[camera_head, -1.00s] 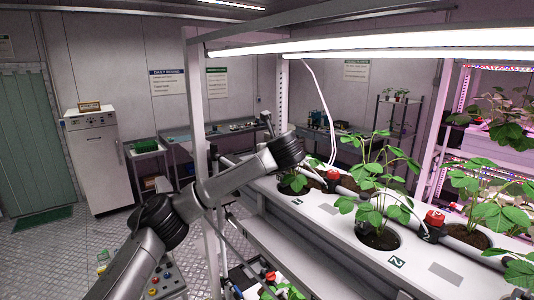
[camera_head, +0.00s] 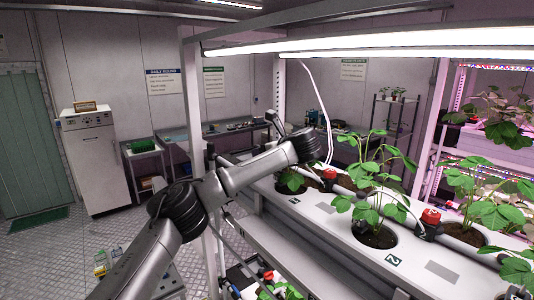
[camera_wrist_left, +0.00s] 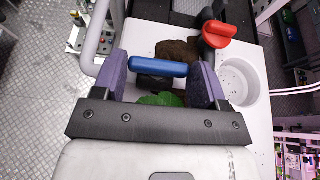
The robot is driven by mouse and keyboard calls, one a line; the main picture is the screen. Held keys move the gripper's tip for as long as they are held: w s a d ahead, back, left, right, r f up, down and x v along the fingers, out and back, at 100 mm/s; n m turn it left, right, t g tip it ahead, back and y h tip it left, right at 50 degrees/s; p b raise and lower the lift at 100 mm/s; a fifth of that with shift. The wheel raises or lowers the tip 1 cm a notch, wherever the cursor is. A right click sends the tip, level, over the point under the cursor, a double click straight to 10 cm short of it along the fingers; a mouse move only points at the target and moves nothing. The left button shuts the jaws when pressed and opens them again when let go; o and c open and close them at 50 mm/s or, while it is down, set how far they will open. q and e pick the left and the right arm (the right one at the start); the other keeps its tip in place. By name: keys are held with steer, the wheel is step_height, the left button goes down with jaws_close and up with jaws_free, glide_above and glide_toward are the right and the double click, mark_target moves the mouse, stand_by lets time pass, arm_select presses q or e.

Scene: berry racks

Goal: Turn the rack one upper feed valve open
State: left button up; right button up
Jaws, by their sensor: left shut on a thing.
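In the left wrist view, a blue valve handle (camera_wrist_left: 158,66) lies crosswise between the two purple fingers of my left gripper (camera_wrist_left: 161,75). The gripper is shut on this handle at its two ends. A dark valve body is partly visible beneath it. A red valve handle (camera_wrist_left: 217,35) sits apart at the upper right. In the head view my left arm reaches to the far end of the upper white rack tray (camera_head: 350,240); its wrist hides the blue handle. Red-topped valves (camera_head: 430,217) sit along the tray's grey pipe. My right gripper is not in view.
Strawberry plants (camera_head: 365,210) stand in the tray's round holes. An empty round cup (camera_wrist_left: 238,82) is right of the gripper in the wrist view. A rack post (camera_head: 197,110) stands close to my left arm. The floor at left is mostly clear.

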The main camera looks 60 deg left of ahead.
arm_select(q)
steer(key=shift+f, duration=0.1)
steer(key=o, duration=0.9)
steer(key=shift+o, duration=0.2)
